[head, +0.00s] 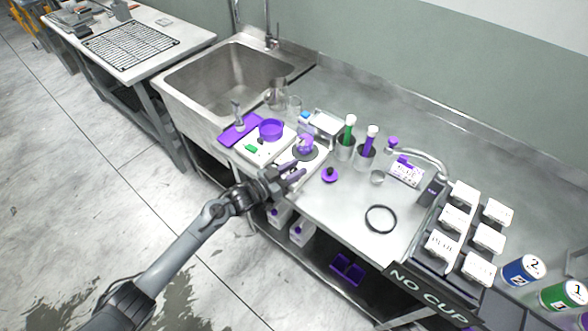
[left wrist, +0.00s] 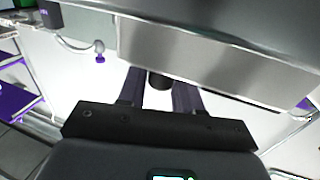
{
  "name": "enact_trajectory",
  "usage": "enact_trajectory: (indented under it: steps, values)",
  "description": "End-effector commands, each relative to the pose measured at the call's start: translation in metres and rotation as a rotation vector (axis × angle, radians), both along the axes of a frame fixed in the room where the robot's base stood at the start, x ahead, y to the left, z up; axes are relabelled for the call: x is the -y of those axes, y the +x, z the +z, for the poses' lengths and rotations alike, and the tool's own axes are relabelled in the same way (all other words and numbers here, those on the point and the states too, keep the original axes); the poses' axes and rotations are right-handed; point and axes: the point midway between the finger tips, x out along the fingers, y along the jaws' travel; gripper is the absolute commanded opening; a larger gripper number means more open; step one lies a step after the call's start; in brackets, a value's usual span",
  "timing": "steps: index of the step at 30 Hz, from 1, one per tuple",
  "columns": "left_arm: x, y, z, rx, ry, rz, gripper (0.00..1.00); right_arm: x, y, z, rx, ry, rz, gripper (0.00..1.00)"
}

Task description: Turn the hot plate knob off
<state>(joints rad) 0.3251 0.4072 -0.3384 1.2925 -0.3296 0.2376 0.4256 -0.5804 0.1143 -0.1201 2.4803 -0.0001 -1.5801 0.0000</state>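The hot plate (head: 319,161) is a white unit on the steel bench, with a dark round top and a purple vessel (head: 305,141) on it. My left gripper (head: 297,175) is at its front edge, fingers pointing at the front face. In the head view the gripper hides that face and the knob. In the left wrist view a small dark round piece (left wrist: 160,82), which looks like the knob, shows between the two fingers. My right gripper is in neither view.
A white balance with a purple bowl (head: 271,129) stands left of the hot plate. Tubes in beakers (head: 347,150) stand close on the right. A small purple-topped item (head: 330,174) and a black ring (head: 381,219) lie on the bench. White bottles (head: 300,233) stand on the shelf below.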

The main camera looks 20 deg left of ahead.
Motion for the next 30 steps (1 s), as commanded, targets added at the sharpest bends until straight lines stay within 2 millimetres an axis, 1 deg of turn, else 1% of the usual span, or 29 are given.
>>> enact_trajectory:
  steps: [1, 6, 11, 17, 24, 30]
  values:
    - [0.000, 0.000, 0.000, 0.000, 0.000, 0.000, 0.26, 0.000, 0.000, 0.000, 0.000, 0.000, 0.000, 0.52]
    - [0.000, 0.000, 0.000, 0.000, 0.000, 0.000, 0.01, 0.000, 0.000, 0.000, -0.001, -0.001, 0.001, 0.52]
    - [0.000, 0.000, 0.001, -0.001, -0.001, 0.007, 0.01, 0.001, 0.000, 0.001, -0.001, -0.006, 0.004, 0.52]
    - [0.001, -0.001, 0.002, -0.002, -0.002, 0.062, 0.01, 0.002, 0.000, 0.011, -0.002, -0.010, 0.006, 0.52]
    - [0.002, -0.001, 0.003, -0.005, -0.006, 0.220, 0.01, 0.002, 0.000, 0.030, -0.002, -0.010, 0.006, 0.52]
    - [0.003, -0.001, 0.002, -0.005, -0.008, 0.393, 0.01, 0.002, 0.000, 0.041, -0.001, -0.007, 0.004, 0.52]
